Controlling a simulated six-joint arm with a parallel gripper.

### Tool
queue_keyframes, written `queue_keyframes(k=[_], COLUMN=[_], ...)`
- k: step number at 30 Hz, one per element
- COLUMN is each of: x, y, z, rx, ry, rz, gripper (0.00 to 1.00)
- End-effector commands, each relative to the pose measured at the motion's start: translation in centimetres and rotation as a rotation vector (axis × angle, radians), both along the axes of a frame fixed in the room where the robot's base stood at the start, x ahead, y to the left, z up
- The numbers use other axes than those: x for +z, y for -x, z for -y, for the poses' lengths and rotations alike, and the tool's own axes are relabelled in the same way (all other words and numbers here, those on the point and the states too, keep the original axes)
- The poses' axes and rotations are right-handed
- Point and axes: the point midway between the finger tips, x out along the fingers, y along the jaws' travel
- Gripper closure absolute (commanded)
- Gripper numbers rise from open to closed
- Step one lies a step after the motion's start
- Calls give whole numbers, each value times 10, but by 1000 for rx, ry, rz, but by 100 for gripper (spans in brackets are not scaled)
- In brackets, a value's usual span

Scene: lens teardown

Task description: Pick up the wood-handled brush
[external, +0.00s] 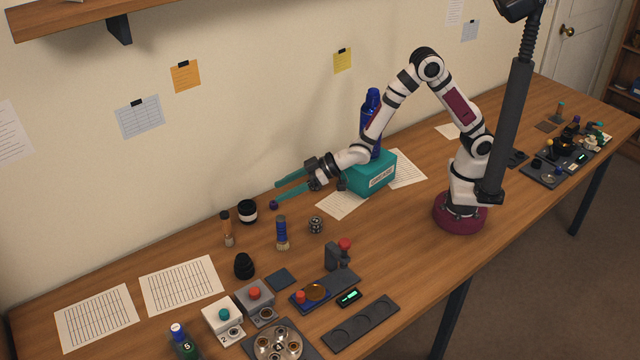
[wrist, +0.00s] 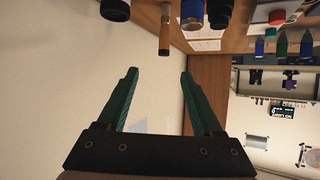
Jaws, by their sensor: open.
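The wood-handled brush (external: 227,226) stands upright on the bench at the left, near the wall, with its orange-brown handle up and a pale lower end. In the wrist view the brush (wrist: 165,32) shows near the top centre, beyond the fingertips and roughly in line with the gap. My gripper (external: 276,195) is open, its two teal fingers pointing left above the bench, to the right of the brush and apart from it. In the wrist view the gripper (wrist: 159,72) has nothing between its fingers.
A teal box (external: 372,176) and blue bottle (external: 371,108) are near my forearm.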

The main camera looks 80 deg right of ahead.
Motion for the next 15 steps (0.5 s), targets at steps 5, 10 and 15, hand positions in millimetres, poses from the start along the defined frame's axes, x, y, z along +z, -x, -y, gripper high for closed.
queue_keyframes(k=[5, 10, 15], x=[-10, -29, -44], y=[-20, -62, -96], z=[-19, -30, -40], rx=[40, 40, 41], ry=[14, 14, 15], rz=[93, 96, 94], gripper=[32, 32, 32])
